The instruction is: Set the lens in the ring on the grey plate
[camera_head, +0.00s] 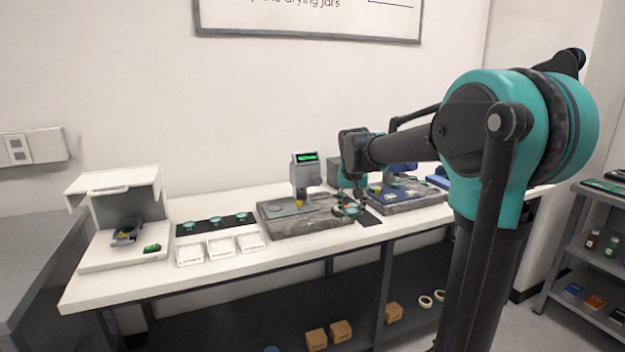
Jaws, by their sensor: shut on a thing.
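My gripper (347,200) points down at the right part of the bench, over the right end of a speckled grey stone base. It is shut on a small teal-rimmed lens (350,209), seen small at the fingertips. The gap below the lens cannot be told. A grey plate (285,208) lies on the stone base (290,226), left of my gripper. A ring on it is too small to make out clearly. A grey gauge with a green display (305,172) stands over this base, with a yellowish tip pointing down.
A black mat (203,229) with several teal discs lies left of the base, with white trays (221,246) before it. A white open-front cabinet (122,215) stands at the left end. Another stone base (405,207) with a blue plate (390,192) stands right of my gripper.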

